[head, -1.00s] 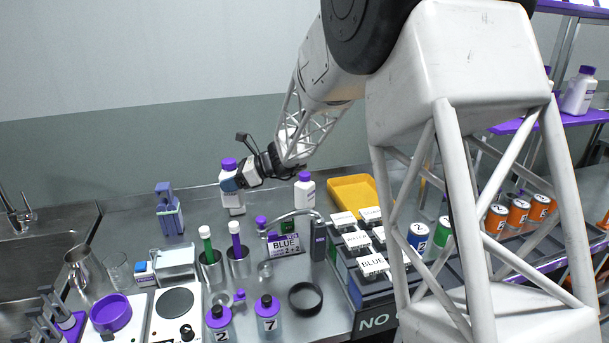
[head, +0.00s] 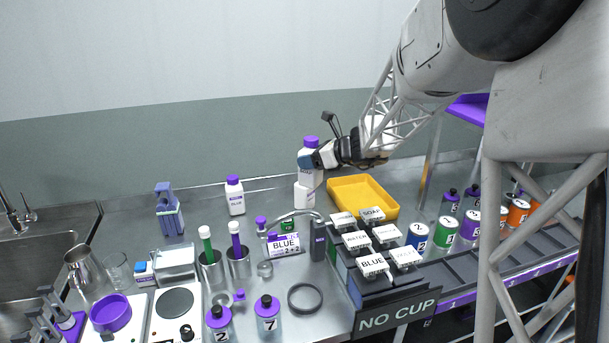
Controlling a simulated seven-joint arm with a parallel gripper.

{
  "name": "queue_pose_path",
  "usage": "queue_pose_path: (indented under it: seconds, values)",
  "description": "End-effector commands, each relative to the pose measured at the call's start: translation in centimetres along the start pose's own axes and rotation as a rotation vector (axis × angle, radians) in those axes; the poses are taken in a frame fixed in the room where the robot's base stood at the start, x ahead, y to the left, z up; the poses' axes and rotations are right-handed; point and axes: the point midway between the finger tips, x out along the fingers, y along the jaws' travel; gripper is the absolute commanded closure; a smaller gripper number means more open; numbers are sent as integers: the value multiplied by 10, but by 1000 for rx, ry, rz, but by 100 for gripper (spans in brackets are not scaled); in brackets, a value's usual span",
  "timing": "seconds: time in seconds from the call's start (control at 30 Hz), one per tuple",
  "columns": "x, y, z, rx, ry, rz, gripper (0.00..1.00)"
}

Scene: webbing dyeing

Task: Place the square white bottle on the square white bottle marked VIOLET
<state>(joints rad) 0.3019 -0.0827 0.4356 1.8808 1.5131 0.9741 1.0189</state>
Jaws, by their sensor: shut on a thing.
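My gripper (head: 309,161) is shut on a square white bottle (head: 311,148) with a purple cap and holds it upright. Directly below it in the picture stands a second square white bottle (head: 304,195), on the steel counter. The top of this lower bottle is hidden by the held bottle and my gripper, so I cannot tell whether the two touch. A third square white bottle (head: 235,197) with a purple cap stands on the counter to the left; its small label is too small to read for sure. I cannot read VIOLET on any bottle.
A yellow tray (head: 363,183) lies right of the lower bottle. Labelled boxes (head: 373,265) sit at front right. The counter between the two standing bottles is clear.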

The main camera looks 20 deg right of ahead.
Motion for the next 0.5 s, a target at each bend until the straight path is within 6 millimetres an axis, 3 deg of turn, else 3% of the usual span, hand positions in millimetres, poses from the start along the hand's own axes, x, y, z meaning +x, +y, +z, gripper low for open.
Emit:
queue_pose_path:
  seconds: [0.5]
  values:
    - [-9,-4,-1,8,-1,-18,80]
